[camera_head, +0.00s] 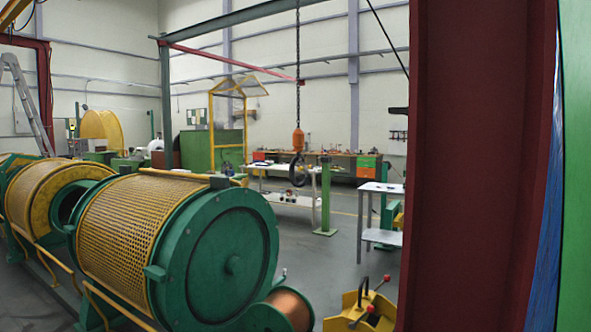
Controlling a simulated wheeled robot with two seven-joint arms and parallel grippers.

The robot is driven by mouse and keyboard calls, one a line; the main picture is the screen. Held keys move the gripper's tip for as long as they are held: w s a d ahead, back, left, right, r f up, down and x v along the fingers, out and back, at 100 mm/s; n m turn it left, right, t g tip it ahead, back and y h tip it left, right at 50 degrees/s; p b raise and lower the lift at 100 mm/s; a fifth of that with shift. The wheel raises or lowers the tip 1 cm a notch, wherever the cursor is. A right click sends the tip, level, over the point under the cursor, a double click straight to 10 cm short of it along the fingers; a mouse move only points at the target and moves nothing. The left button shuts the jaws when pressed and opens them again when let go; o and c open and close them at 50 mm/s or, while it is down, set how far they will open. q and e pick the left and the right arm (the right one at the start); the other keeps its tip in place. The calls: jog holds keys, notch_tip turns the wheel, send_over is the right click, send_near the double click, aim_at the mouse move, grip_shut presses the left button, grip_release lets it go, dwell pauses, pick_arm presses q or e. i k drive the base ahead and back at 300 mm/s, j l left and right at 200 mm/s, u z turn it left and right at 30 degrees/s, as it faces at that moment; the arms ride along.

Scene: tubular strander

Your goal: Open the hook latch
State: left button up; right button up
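A dark hook (298,173) hangs below an orange hoist block (298,140) on a long chain, right of the picture's middle. It is some way off and small in the picture. The latch across the hook's opening is too small to make out, so I cannot tell whether it is open or shut. Neither of my grippers shows in the head view.
A green and yellow strander drum (150,235) fills the lower left. A dark red column (470,170) blocks the right side. A white table (378,188), a green post (326,195) and a yellow part (352,302) with red-knobbed levers stand nearby. Grey floor lies between.

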aim_at(305, 168)
jog(key=i+j+u, duration=0.35)
jog(key=i, duration=0.3)
jog(key=i+u, duration=0.3)
jog(key=i, duration=0.4)
